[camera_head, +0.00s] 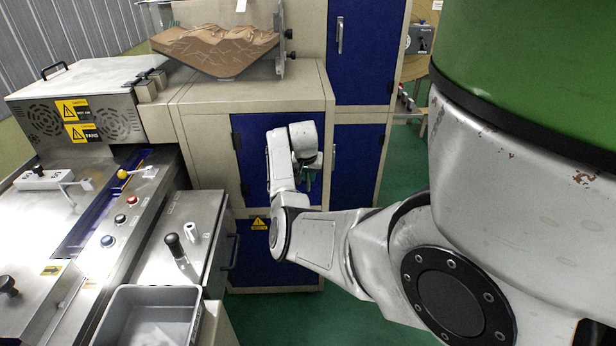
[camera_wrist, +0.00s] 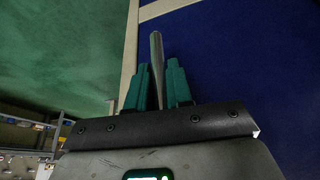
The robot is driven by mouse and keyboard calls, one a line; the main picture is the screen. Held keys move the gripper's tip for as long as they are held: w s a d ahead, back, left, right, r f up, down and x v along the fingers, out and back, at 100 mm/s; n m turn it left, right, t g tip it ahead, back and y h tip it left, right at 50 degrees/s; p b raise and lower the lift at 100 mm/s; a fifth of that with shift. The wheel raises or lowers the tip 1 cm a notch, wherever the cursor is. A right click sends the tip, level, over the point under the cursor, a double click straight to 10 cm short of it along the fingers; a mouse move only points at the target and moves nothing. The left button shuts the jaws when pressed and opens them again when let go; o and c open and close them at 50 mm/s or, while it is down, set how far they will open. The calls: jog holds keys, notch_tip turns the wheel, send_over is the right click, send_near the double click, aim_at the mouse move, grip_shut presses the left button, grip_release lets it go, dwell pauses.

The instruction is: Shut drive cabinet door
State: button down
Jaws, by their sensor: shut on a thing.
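The drive cabinet door looks to be the blue panel (camera_head: 251,150) in the beige cabinet in the head view; my arm covers much of it. In the wrist view a blue door face (camera_wrist: 245,65) fills the right side. My gripper (camera_head: 308,184) is at the right part of this panel in the head view. In the wrist view its two teal fingers (camera_wrist: 160,88) are closed around a slim upright metal handle (camera_wrist: 156,48). The handle stands in front of the blue face, near its beige edge strip (camera_wrist: 130,50). I cannot tell whether the door is fully flush.
A second blue door (camera_head: 365,50) with a handle is at upper right. A lower blue panel (camera_head: 262,262) carries a yellow warning label. A grey bin (camera_head: 150,292) and a steel console (camera_head: 185,250) stand at left. Green floor (camera_head: 350,318) is open below my arm.

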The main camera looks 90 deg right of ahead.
jog(key=shift+d+r, duration=0.15)
jog(key=c, duration=1.1)
grip_release()
jog(key=shift+d, duration=0.1)
jog(key=v, duration=1)
jog(key=shift+a+r, duration=0.25)
